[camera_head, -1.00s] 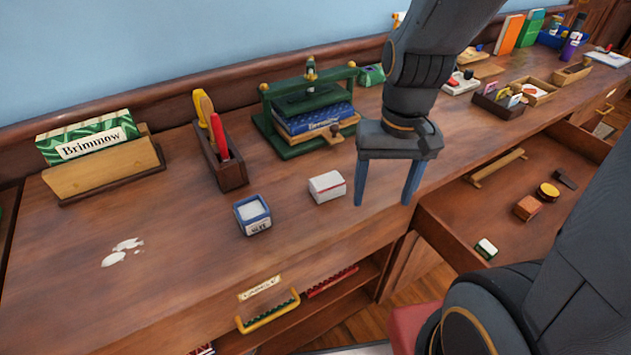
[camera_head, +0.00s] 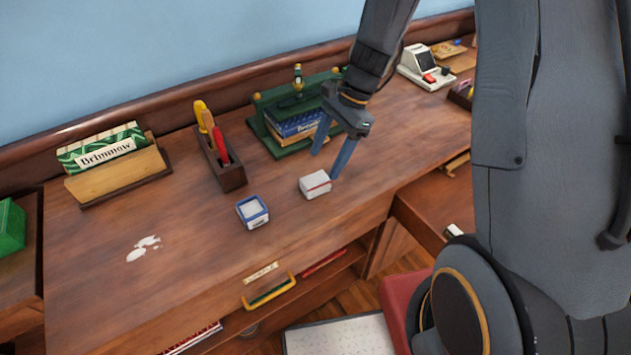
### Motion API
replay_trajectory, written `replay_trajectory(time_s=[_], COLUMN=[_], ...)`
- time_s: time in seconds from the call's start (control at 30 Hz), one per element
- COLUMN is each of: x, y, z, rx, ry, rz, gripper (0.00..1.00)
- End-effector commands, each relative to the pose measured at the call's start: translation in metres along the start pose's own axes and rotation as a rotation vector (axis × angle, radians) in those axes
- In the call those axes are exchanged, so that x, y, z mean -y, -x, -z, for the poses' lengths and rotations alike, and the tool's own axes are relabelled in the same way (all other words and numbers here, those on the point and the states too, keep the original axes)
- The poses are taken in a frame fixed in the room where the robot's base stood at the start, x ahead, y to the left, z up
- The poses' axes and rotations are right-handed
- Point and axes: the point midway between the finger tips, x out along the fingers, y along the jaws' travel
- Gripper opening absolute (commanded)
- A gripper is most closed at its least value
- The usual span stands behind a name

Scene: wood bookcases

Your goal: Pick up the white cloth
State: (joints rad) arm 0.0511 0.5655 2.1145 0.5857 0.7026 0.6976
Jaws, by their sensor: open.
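A small white folded block with a red stripe (camera_head: 313,185), which looks like the white cloth, lies on the wooden desk top (camera_head: 200,265) near its front edge. My gripper (camera_head: 324,166) is open and empty, its two blue-grey fingers pointing down. The fingers are close to the cloth at its upper right in the picture. The right fingertip overlaps the cloth's edge in view; I cannot tell whether it touches.
A blue-and-white box (camera_head: 253,212) stands just left of the cloth. A green press (camera_head: 292,140) with books stands behind it. A wooden holder with tools (camera_head: 222,165) and a letter rack (camera_head: 118,178) are farther left.

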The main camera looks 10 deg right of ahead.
Motion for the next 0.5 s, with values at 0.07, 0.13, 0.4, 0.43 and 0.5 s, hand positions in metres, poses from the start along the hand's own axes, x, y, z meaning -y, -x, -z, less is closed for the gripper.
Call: replay_trajectory(time_s=[0.07, 0.13, 0.4, 0.43, 0.5], x=[-0.001, -0.001, -0.001, -0.002, -0.001], y=[-0.007, -0.012, -0.043, -0.047, -0.053], z=[0.0, -0.001, -0.004, -0.003, -0.003], rx=[-0.001, 0.0, 0.0, 0.0, -0.001], ry=[0.001, 0.002, 0.003, 0.003, 0.002], rz=[-0.002, -0.002, -0.004, -0.004, -0.002], gripper=[0.64, 0.64, 0.64, 0.64, 0.64])
